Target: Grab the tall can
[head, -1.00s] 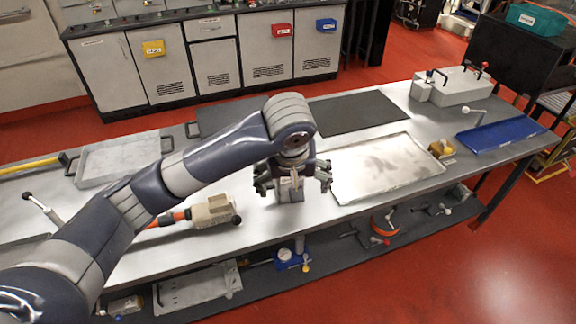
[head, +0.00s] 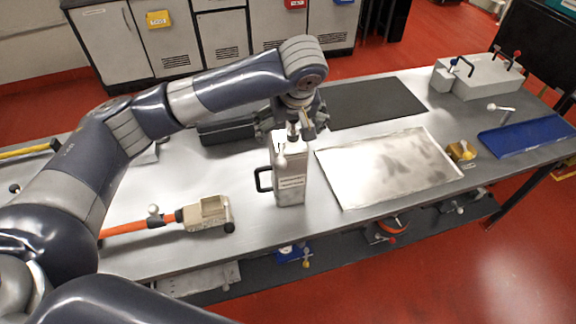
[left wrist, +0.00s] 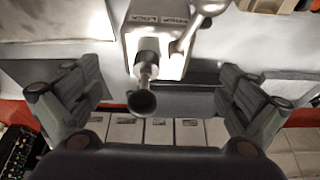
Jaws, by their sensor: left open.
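The tall can (head: 290,185) is a grey, upright, box-shaped can with a label and a dark side handle. It stands on the metal workbench left of the flat metal tray. My left gripper (head: 302,124) is at the can's top, toward its far side in the head view. In the left wrist view, the open fingers of my left gripper (left wrist: 158,100) are spread to either side of the can's top (left wrist: 165,55) and its dark-ended spout, with gaps on both sides. I cannot tell the exact height between fingers and can. My right gripper is not in view.
The flat metal tray (head: 385,165) lies right of the can, with a yellow block (head: 460,151) beside it. A dark mat (head: 372,103) lies behind. An orange-shafted tool (head: 205,214) lies left. A blue tray (head: 528,135) is far right. Bare bench shows in front.

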